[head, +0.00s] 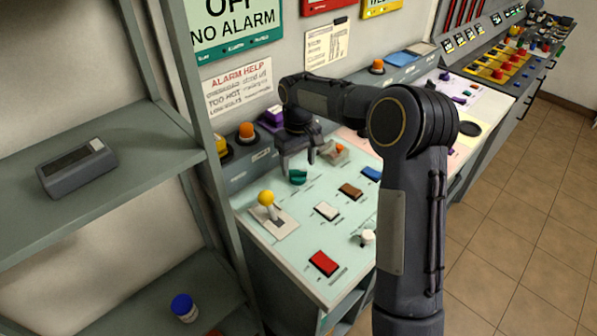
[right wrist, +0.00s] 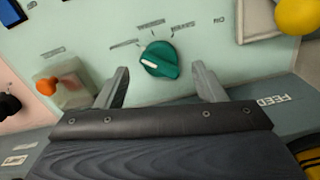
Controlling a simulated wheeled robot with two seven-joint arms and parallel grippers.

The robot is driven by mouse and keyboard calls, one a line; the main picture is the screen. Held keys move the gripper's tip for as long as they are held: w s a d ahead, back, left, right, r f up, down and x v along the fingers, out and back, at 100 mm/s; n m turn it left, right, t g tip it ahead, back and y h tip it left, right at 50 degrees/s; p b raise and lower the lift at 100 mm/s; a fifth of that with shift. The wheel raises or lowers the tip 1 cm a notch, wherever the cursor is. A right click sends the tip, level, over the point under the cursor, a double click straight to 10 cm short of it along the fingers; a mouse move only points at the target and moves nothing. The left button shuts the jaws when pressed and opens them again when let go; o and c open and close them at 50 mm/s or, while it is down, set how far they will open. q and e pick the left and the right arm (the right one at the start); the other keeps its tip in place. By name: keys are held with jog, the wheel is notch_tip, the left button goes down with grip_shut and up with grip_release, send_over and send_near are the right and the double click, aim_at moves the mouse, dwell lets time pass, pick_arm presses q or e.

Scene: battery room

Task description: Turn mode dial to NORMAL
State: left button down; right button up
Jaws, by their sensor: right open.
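The green mode dial (head: 298,178) stands on the pale green console top (head: 335,257). In the right wrist view the dial (right wrist: 160,60) has a white pointer mark, aimed toward the left of that picture. Small labels fan out around the dial, too blurred to read. My right gripper (head: 298,160) is open and empty, pointing down close to the dial. In the right wrist view the fingertips of my right gripper (right wrist: 160,69) lie on either side of the dial, apart from it; their height above the panel is hard to judge. My left gripper is not in view.
A yellow-knobbed lever (head: 267,200) stands left of the dial. An orange switch under a clear cover (head: 336,152) is right of it. White (head: 327,211), brown (head: 351,190) and red (head: 324,263) buttons lie nearer. A grey shelf post (head: 205,130) rises at the left.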

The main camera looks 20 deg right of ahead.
aim_at(298, 171)
jog(key=shift+f, duration=1.85)
jog(key=c, duration=0.9)
